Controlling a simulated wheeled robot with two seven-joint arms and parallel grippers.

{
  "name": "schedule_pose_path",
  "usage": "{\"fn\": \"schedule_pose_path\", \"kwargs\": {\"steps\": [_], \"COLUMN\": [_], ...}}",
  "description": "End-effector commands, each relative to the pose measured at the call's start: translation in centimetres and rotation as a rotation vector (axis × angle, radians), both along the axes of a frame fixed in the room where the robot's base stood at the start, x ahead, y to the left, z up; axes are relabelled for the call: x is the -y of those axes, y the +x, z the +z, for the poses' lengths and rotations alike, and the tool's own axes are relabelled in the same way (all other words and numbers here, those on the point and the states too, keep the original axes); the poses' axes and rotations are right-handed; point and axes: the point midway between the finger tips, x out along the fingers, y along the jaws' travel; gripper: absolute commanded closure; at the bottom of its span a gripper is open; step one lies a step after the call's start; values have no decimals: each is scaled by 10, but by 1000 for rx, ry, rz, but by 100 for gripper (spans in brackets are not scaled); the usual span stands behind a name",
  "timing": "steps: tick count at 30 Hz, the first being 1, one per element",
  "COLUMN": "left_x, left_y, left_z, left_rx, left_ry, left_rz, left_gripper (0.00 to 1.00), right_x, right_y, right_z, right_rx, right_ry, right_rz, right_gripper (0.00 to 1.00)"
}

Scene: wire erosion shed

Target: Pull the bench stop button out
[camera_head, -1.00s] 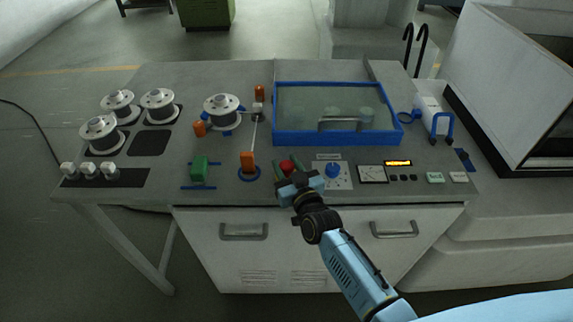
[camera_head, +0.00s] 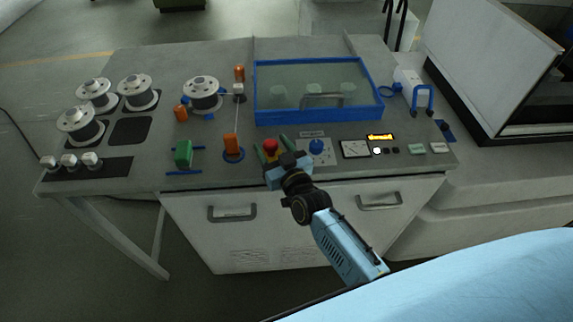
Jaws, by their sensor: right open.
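The bench stop button is a red knob (camera_head: 270,146) at the front edge of the grey bench top, left of a blue dial. My right gripper (camera_head: 270,151) is open, with its dark green fingers on either side of the red button. Whether the fingers touch the button cannot be told. The gripper's body hides the button's base. My left gripper is not in view.
Left of the button are an orange post (camera_head: 232,145) and a green block (camera_head: 183,153). Right of it are the blue dial (camera_head: 316,146) and a meter (camera_head: 355,149). A blue-framed clear cover (camera_head: 319,117) lies behind. Spools (camera_head: 134,89) stand at the left.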

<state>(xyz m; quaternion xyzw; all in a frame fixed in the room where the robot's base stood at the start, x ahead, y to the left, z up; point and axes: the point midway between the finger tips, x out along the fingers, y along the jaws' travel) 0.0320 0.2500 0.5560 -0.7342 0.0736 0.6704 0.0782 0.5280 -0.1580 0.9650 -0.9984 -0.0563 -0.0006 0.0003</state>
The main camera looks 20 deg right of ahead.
Motion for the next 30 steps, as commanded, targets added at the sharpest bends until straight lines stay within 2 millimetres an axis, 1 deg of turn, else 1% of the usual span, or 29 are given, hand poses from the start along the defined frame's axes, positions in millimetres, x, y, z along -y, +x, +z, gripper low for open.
{"fn": "schedule_pose_path", "kwargs": {"steps": [1, 9, 12, 15, 18, 21, 30], "left_x": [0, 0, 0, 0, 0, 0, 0], "left_y": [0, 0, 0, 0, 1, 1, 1], "left_z": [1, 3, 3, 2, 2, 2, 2], "left_rx": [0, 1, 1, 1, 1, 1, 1], "left_ry": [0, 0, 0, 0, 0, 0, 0], "left_rz": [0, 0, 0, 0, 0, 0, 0], "left_gripper": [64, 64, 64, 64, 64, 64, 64], "right_x": [1, 8, 10, 12, 13, 13, 13], "right_y": [-11, -68, -87, -101, -110, -115, -116], "right_z": [-1, 0, -1, 0, 0, 1, 1], "right_rx": [-3, -2, -2, -1, 0, 2, 2], "right_ry": [0, -1, -1, -1, 0, 0, 0], "right_rz": [0, 0, 0, 0, 0, 0, 0], "right_gripper": [44, 44, 44, 44, 44, 44, 44]}}
